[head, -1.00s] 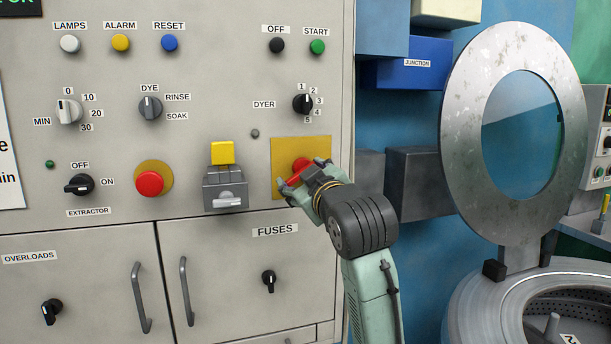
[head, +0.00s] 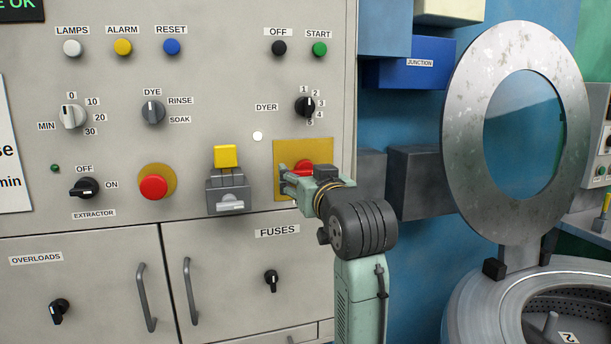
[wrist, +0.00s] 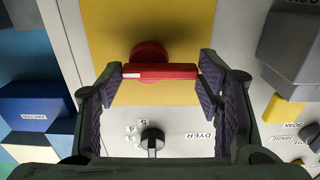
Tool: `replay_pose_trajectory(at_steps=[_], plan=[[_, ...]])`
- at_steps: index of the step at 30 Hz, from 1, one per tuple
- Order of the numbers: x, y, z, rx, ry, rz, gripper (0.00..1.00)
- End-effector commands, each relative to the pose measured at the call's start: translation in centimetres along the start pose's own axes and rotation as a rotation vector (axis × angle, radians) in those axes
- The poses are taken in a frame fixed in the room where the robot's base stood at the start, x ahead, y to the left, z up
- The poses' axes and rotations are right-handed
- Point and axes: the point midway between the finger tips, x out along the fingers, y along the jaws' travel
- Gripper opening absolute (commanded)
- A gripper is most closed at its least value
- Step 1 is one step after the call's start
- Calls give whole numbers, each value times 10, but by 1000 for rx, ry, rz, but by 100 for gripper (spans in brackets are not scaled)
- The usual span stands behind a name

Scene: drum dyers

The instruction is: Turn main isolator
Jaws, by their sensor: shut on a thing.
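The main isolator is a red handle (head: 303,167) on a yellow plate (head: 284,152) low on the right of the grey panel. My gripper (head: 300,176) is at the plate and hides part of the handle in the head view. In the wrist view the red handle (wrist: 160,71) lies level across the picture, in front of its round red hub. My gripper (wrist: 162,77) is shut on it, one finger at each end of the bar. A small round lamp (head: 257,136) just left of the plate shows bright white.
A grey box with a yellow top (head: 225,157) stands out from the panel left of the plate. The dyer knob (head: 305,107) is above it. A dark grey box (head: 418,180) and an open round drum lid (head: 465,120) are to the right.

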Motion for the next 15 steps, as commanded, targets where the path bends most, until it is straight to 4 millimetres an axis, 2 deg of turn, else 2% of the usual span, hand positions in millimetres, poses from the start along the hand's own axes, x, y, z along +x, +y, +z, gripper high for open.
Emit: replay_pose_trajectory(at_steps=[12, 13, 15], plan=[[0, 0, 0, 9, 0, 0, 32], [0, 0, 0, 9, 0, 0, 61], [0, 0, 0, 9, 0, 0, 66]])
